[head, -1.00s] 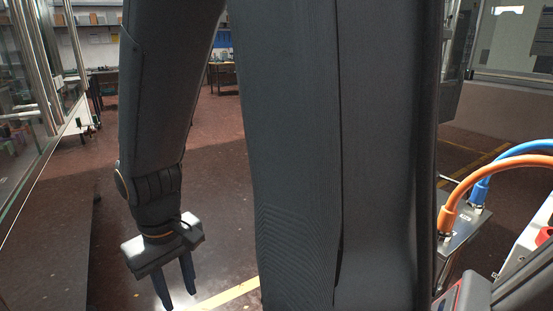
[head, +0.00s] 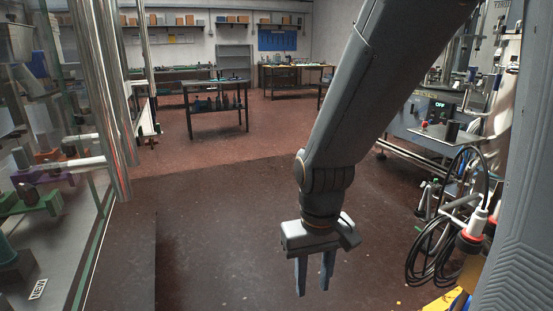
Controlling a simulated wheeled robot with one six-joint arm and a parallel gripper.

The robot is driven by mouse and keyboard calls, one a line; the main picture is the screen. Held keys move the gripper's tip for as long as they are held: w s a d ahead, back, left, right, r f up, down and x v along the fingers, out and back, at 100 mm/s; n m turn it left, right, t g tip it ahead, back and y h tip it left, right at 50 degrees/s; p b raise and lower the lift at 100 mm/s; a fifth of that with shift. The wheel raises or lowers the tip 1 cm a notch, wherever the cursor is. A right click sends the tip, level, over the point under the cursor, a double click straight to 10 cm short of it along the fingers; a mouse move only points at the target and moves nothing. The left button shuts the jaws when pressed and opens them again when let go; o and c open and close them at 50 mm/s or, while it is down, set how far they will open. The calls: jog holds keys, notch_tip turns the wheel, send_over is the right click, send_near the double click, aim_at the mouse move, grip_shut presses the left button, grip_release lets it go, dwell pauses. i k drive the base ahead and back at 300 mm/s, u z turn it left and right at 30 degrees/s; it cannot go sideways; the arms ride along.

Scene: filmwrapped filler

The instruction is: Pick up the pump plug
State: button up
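My gripper (head: 313,286) hangs in the middle of the head view with its fingers pointing down. The two fingers stand apart with bare floor seen between them, so it is open and empty. At the right edge, a white plug with a red-orange ring (head: 470,237) sits by a coil of black cable (head: 430,252). It may be the pump plug, but I cannot tell for sure. It is well to the right of my gripper, and the two are apart. Its right side is partly hidden by my arm's large grey link.
A glass-walled machine with metal posts (head: 105,90) stands at the left. A machine with a display (head: 440,107) stands at the right. Workbenches (head: 215,92) line the back. The brown floor (head: 220,240) around my gripper is clear.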

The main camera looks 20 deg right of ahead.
aim_at(472, 234)
jog(key=z, duration=0.9)
jog(key=i, duration=0.8)
jog(key=z, duration=1.05)
jog(key=i, duration=0.25)
jog(key=z, duration=0.2)
